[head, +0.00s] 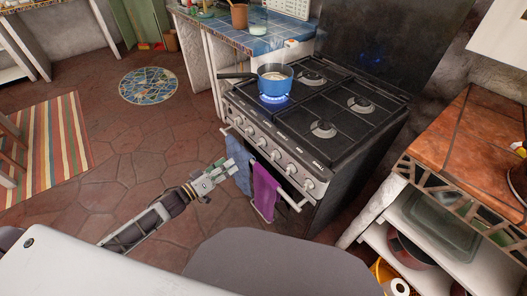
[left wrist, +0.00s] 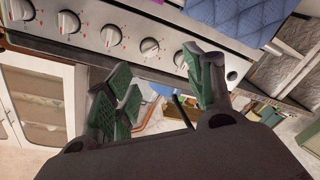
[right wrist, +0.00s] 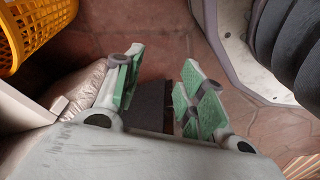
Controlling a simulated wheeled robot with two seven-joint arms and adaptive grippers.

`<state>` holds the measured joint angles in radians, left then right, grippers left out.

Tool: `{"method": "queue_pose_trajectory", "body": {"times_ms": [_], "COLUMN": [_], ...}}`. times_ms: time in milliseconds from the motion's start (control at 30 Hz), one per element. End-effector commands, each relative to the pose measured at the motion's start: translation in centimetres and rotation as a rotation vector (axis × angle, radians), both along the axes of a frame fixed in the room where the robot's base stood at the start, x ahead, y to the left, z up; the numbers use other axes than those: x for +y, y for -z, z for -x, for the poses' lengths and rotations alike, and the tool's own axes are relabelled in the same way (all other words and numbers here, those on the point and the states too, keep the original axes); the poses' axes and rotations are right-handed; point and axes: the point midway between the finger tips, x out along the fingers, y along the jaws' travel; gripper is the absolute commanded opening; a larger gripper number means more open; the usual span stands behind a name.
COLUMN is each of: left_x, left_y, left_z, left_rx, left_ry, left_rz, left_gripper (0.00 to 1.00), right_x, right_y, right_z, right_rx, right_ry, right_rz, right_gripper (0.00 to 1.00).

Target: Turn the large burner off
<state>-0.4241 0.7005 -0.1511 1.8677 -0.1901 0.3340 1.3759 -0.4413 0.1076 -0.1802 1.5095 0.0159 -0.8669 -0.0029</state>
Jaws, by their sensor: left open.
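The stove (head: 318,137) has a row of knobs (head: 276,155) along its front panel. A blue flame (head: 273,98) burns under a blue pot (head: 274,82) on the front left burner. The other burners show no flame. My left gripper (head: 222,174) is in front of the stove, below the knob row and beside the hanging towels. In the left wrist view several white-marked knobs (left wrist: 149,48) show just beyond its open fingers (left wrist: 165,85), with nothing held. My right gripper (right wrist: 162,88) shows only in its wrist view; its fingers are apart, low above the floor.
A blue towel (head: 239,162) and a purple towel (head: 265,192) hang on the oven rail. The pot handle (head: 237,75) points left. A blue tiled counter (head: 264,36) is behind left; an orange tiled counter (head: 468,140) is at right. The yellow basket (right wrist: 30,30) is near my right gripper.

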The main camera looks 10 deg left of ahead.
Motion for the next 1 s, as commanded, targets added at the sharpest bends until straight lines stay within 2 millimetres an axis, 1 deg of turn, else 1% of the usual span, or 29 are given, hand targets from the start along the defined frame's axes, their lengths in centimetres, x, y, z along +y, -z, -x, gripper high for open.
{"method": "queue_pose_trajectory", "body": {"times_ms": [100, 200, 667, 1000], "left_x": [-0.8, -1.0, -1.1, -2.1], "left_y": [-1.1, -1.4, -1.4, -1.4], "left_z": [0.2, 0.3, 0.0, -1.5], "left_rx": [-0.01, -0.012, -0.012, -0.015], "left_ry": [0.026, 0.032, 0.031, 0.031], "left_rz": [0.024, 0.031, 0.031, 0.03], "left_gripper": [0.53, 0.53, 0.53, 0.53], "right_x": [0.2, 0.2, 0.3, 0.6], "right_y": [-0.3, -0.4, -0.5, -1.1], "right_z": [-0.2, -0.3, -0.3, -0.4], "right_rx": [-0.001, 0.0, 0.0, 0.006], "right_ry": [0.001, 0.0, 0.0, -0.001], "right_rz": [-0.002, -0.003, -0.003, -0.006], "right_gripper": [0.4, 0.4, 0.4, 0.4]}}
